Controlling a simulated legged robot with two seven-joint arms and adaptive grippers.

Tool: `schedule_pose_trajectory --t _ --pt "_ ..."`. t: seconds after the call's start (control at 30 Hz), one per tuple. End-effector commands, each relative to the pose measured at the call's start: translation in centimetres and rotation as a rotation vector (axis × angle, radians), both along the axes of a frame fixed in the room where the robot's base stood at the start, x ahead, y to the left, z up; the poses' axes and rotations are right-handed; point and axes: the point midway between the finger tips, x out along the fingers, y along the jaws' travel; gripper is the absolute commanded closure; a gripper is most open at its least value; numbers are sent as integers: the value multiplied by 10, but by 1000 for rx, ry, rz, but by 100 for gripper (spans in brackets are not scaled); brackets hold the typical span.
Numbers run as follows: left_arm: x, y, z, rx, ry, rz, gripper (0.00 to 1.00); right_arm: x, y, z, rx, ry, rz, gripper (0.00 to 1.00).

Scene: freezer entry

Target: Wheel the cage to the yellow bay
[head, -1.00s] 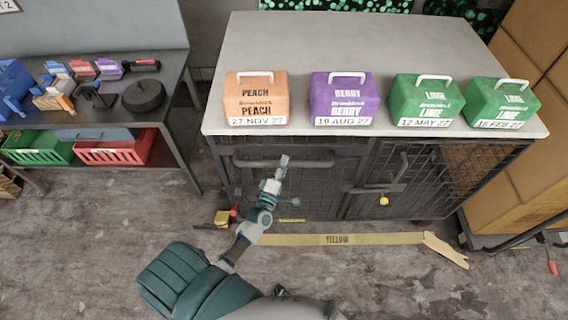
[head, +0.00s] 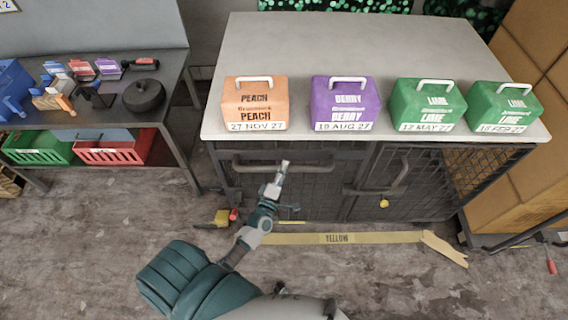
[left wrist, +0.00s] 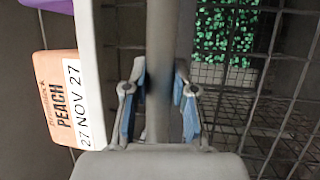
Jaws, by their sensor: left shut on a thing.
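The cage (head: 345,45) is a dark mesh cart with a light grey top, standing in front of me in the head view. A horizontal handle bar (head: 318,166) crosses its near left door. My left gripper (head: 283,168) is shut on this bar; in the left wrist view its blue-padded fingers (left wrist: 158,100) close on both sides of the bar (left wrist: 160,40). A yellow floor strip marked YELLOW (head: 337,239) lies along the floor just in front of the cage. The cage hides the floor behind it. My right gripper is not in view.
Peach (head: 255,103), berry (head: 345,103) and two lime boxes (head: 428,105) (head: 503,107) stand on the cage top's near edge. A workbench (head: 95,118) is at left, stacked cartons (head: 540,100) at right. A yellow-and-red item (head: 219,218) lies near the cage's left corner. Near floor is mostly clear.

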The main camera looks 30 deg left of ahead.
Motion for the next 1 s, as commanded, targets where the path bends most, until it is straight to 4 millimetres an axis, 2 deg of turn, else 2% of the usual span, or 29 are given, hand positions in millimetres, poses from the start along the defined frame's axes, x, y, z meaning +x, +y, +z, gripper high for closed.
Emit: schedule_pose_trajectory --t 0.03,0.2,0.23,0.3,0.33,0.7,0.87,1.0 --pt "-3 -3 -8 -4 19 -7 100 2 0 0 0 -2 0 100" --pt "-1 -2 -10 -3 20 -5 100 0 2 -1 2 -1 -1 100" --pt "0 -1 -9 -4 20 -5 70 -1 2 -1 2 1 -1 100" --pt "0 -1 -9 -4 18 -4 52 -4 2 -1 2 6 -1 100" --pt "0 -1 -8 -4 17 -4 48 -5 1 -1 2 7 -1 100" --pt "-6 -2 -8 -3 15 -4 48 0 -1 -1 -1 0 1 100" --pt "-32 -6 -13 -3 18 -5 48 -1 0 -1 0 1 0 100" --pt "-63 -12 -19 -2 19 -4 48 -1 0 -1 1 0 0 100"
